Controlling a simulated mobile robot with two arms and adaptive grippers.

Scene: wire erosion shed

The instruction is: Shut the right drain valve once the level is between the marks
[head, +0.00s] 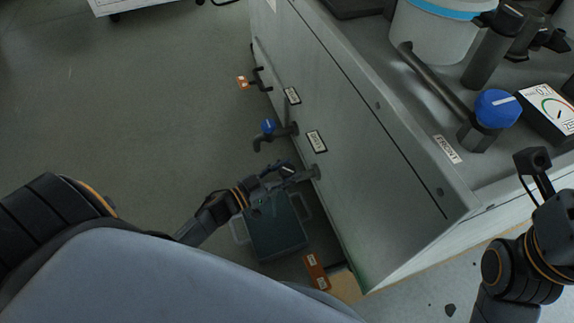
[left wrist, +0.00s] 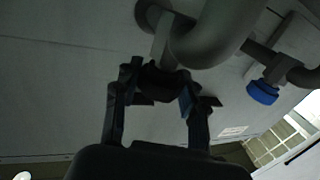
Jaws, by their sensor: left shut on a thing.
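My left gripper (head: 272,172) is at the nearest drain valve (head: 309,173) on the cabinet's side, low over the floor. In the left wrist view, my left gripper (left wrist: 157,95) is shut on a dark valve handle (left wrist: 158,82) under a thick grey pipe elbow (left wrist: 215,35). The fingers hide part of the handle. A greenish tub (head: 278,232) stands below this valve; its level and any marks cannot be made out.
A second valve with a blue knob (head: 268,126) sits farther along the side; its knob (left wrist: 262,92) shows at right in the wrist view. An orange tag (head: 316,270) is near the tub. A bucket (head: 432,38), a blue-knobbed pipe (head: 497,108) and a dial gauge (head: 552,110) stand on top.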

